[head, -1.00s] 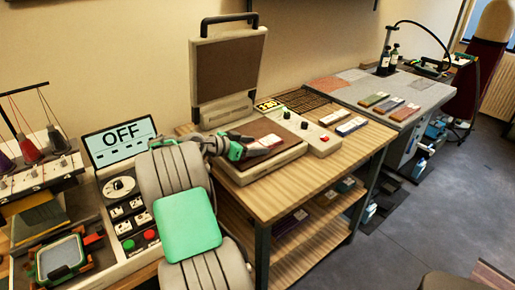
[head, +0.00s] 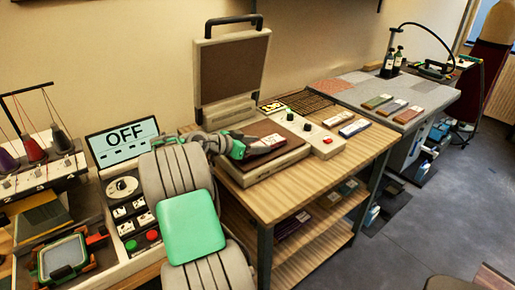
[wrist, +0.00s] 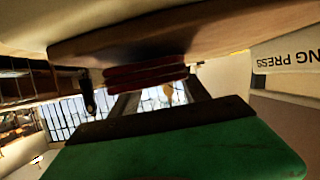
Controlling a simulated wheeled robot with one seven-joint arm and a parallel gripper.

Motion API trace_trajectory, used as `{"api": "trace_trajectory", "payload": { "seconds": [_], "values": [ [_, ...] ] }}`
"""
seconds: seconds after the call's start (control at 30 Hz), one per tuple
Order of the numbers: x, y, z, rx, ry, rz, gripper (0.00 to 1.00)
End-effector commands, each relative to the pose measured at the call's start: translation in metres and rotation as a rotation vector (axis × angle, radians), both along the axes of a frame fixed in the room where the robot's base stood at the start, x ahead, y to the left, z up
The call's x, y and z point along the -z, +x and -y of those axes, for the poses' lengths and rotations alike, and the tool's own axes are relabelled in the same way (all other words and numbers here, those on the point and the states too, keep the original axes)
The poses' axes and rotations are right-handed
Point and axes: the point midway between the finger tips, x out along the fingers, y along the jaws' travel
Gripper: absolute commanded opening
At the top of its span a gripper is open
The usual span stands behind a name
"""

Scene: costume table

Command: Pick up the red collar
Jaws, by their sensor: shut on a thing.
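My gripper (head: 268,144) reaches over the open press bed (head: 248,172) in the head view. In the wrist view its two fingers (wrist: 155,88) extend from the green gripper body and meet a dark red, layered piece, the red collar (wrist: 145,74). The gripper is shut on it. The collar lies across the fingertips, just below a brown padded edge of the press in that picture. In the head view the collar is too small and covered to make out clearly.
The raised press lid (head: 232,70) stands behind the bed. A control panel (head: 305,132) and a blue-white block (head: 354,128) are to the right on the wooden table (head: 330,168). A grey table (head: 430,90) with several coloured blocks stands farther right. An OFF screen (head: 123,143) is at left.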

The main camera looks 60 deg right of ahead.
Motion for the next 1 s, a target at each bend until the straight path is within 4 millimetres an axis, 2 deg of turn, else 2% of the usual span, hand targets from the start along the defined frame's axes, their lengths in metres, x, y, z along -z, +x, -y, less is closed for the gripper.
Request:
{"api": "trace_trajectory", "payload": {
  "seconds": [0.13,0.37,0.5,0.63,0.77,0.83,1.0],
  "values": [
    [-0.025,0.0,0.0,0.0,-0.005,0.005,0.07],
    [-0.087,-0.049,-0.026,0.002,-0.005,0.006,0.07],
    [-0.101,-0.086,-0.045,0.002,-0.003,0.004,0.07],
    [-0.113,-0.109,-0.058,0.0,-0.003,0.002,0.07],
    [-0.124,-0.121,-0.064,0.0,-0.002,0.002,0.07],
    [-0.136,-0.124,-0.065,-0.001,-0.001,0.001,0.07],
    [-0.18,-0.124,-0.066,-0.001,-0.001,0.0,0.07]
  ]
}}
